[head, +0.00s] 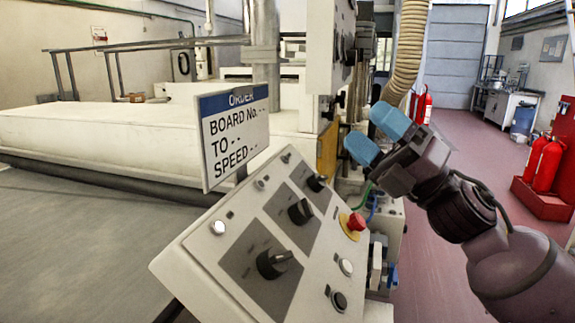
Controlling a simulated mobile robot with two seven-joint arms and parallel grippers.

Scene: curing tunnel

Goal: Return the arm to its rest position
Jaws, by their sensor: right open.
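My right gripper (376,135) has two blue fingertips that stand apart with nothing between them. It hangs in the air above and to the right of the control panel's upper right edge, and no contact shows. My right arm (480,220) comes in from the lower right. The tilted, pale control panel (195,262) carries several black knobs, such as the nearest one (273,263), and a red button on a yellow base (355,222). My left gripper is not in view.
An order sign (235,135) stands behind the panel's left part. A grey conveyor bed (75,250) fills the left. A ribbed hose (408,50) hangs behind the gripper. Red fire extinguishers (547,165) stand at the right. The reddish floor (465,130) beyond the arm is clear.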

